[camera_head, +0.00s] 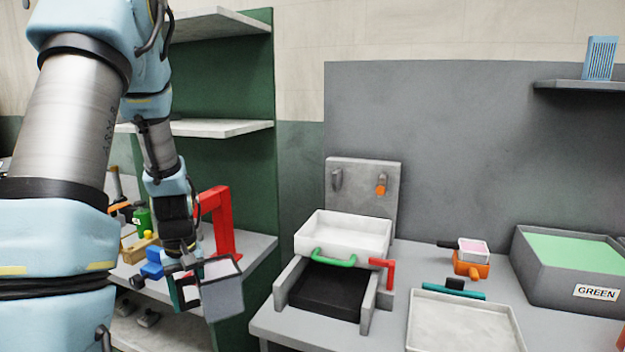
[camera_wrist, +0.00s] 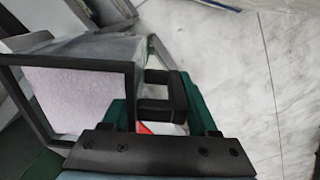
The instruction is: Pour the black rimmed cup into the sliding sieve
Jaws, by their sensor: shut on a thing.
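The black rimmed cup is a boxy grey cup (camera_head: 222,296) hanging over the gap between the left bench and the grey table. In the wrist view its dark square rim surrounds a pale lilac fill (camera_wrist: 80,98). My gripper (camera_head: 184,287) is shut on the cup's black handle, which shows between its green fingers (camera_wrist: 160,105) in the wrist view. The sliding sieve (camera_head: 345,236) is a white tray with a green front handle. It sits on grey rails over a dark bin (camera_head: 328,292), to the right of the cup and apart from it.
A red stand (camera_head: 218,222) rises close behind my gripper on the left bench. A red piece (camera_head: 383,272) stands by the sieve's right rail. Further right are a pale tray (camera_head: 465,325), a small pink-filled cup (camera_head: 473,248) on an orange base and the GREEN bin (camera_head: 560,278).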

